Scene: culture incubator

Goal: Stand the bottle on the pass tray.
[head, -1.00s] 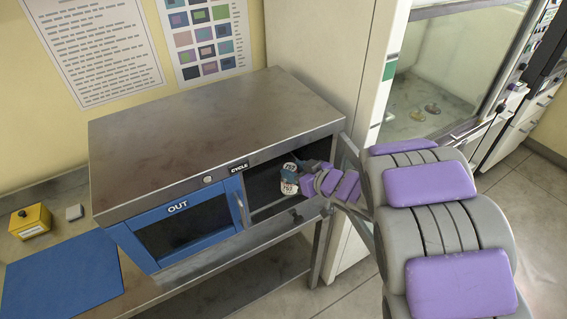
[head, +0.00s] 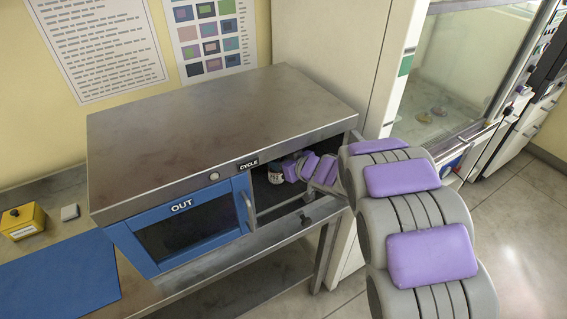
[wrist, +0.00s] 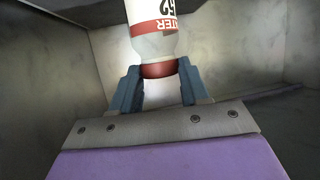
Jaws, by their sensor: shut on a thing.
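The bottle (head: 275,177) is inside the dark open right bay of the steel pass box, just past the opening. In the wrist view, the bottle (wrist: 156,42) has a white label with red and black print, a grey part and a dark red band. My gripper (wrist: 158,80) is shut on it at the red band, with a blue-grey finger on each side. In the head view, my gripper (head: 290,173) reaches into the bay from the right and partly hides the bottle. I cannot make out the pass tray or whether the bottle touches anything below.
The steel box top (head: 220,120) is bare. A blue OUT door (head: 187,228) covers the left bay. The bay walls (wrist: 60,70) are close around my gripper. A yellow box (head: 22,220) and a blue mat (head: 60,275) lie at left.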

